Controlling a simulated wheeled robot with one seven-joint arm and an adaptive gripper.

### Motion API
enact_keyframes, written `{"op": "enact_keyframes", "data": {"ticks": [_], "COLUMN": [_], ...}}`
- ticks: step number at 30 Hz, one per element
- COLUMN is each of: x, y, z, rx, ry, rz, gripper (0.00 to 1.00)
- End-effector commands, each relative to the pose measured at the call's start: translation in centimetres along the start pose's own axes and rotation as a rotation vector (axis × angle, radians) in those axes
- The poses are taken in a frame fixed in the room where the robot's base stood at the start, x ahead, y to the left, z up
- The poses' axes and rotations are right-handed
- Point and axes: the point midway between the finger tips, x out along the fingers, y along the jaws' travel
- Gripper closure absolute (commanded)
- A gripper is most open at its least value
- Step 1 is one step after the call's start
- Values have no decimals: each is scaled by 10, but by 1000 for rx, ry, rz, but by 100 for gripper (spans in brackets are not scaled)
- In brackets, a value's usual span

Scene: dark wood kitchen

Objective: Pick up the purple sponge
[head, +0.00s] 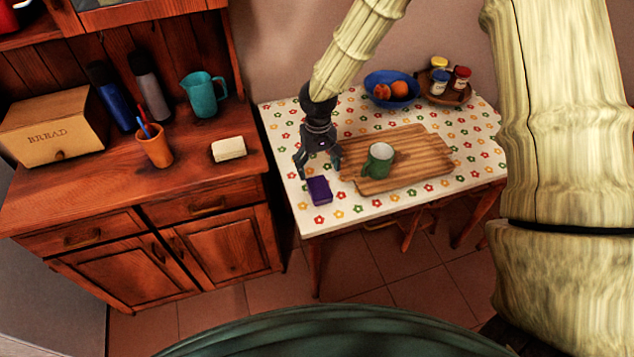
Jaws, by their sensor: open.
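The purple sponge (319,190) lies flat on the flower-patterned tablecloth, near the left front part of the table (350,212). My gripper (319,174) points down with its dark fingers spread apart, one on the left and one on the right. It is open and holds nothing. In the picture its fingertips are just above and behind the sponge. I cannot tell the exact height of the fingertips over the table.
A wooden cutting board (430,155) with a green mug (378,160) lies right of my gripper. Behind are a blue bowl (392,89) of orange fruit and a tray (447,97) of jars. A wooden counter (200,178) stands left. The table's front edge strip is clear.

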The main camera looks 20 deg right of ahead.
Motion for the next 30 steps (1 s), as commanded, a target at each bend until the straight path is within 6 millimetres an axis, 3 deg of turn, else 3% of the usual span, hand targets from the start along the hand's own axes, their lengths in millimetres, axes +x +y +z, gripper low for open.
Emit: {"op": "enact_keyframes", "data": {"ticks": [9,22,30], "x": [38,58,82], "y": [8,5,4], "z": [3,2,-1], "rx": [12,8,8], "ry": [-4,-3,-3], "rz": [0,-1,-3], "gripper": [21,21,21]}}
